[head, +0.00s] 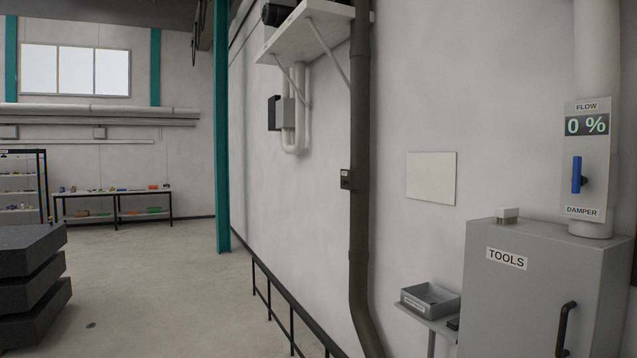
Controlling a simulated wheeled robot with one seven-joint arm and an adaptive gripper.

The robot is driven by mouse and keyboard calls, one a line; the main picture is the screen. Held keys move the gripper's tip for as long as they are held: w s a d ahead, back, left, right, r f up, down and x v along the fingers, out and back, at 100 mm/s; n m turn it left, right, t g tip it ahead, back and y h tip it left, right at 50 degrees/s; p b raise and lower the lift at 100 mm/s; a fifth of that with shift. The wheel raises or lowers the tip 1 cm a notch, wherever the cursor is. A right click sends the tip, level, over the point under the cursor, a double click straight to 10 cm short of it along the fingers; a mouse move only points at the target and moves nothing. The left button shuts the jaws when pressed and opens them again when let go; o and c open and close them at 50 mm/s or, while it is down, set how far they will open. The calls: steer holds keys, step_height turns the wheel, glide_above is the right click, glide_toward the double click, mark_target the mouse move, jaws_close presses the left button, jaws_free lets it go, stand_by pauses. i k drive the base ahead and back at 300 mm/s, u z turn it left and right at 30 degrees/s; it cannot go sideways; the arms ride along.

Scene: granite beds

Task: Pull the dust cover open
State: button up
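I cannot make out anything in the head view that is clearly a dust cover. A grey cabinet labelled TOOLS (535,285) stands at the lower right, with its dark curved handle (564,328) near the bottom edge of the picture. Above it on a pale duct is a damper panel (586,160) with a blue lever (577,175), pointing upright, and a display reading 0 %. A plain pale panel (431,179) is on the wall left of the cabinet. My gripper is not in view.
Stacked dark granite slabs (35,275) stand at the left. A black railing (290,310) runs along the wall, near a dark vertical pipe (361,180). A grey tray (431,300) sits on a small shelf beside the cabinet. The floor (165,290) between slabs and railing is open.

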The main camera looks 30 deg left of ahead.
mark_target(345, 175)
steer(key=u, duration=0.65)
steer(key=i, duration=1.9)
steer(key=u, duration=0.95)
steer(key=i, duration=1.55)
steer(key=u, duration=0.15)
